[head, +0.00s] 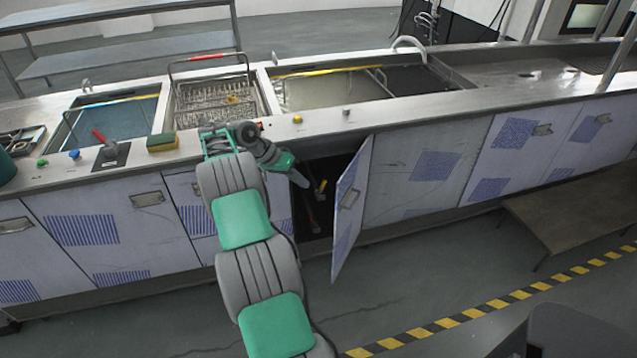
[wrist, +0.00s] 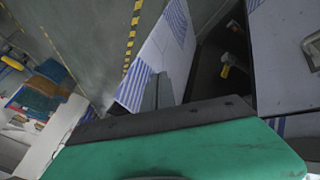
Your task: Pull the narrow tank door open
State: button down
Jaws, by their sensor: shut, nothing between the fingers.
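The grey fingers (wrist: 160,92) show partly beyond my green gripper body.
Tools with a yellow handle (wrist: 225,70) are inside the opening. The steel counter (head: 400,112) with basins runs above. A low bench (head: 575,215) stands at the right. The floor before the door is clear, with a striped tape line (head: 480,312).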

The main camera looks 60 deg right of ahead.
jog(key=s+d+f, duration=0.3)
jog(key=s+f, duration=0.4)
jog(key=s, duration=0.1)
jog(key=shift+d+f, duration=0.3)
jog(key=shift+s, duration=0.1)
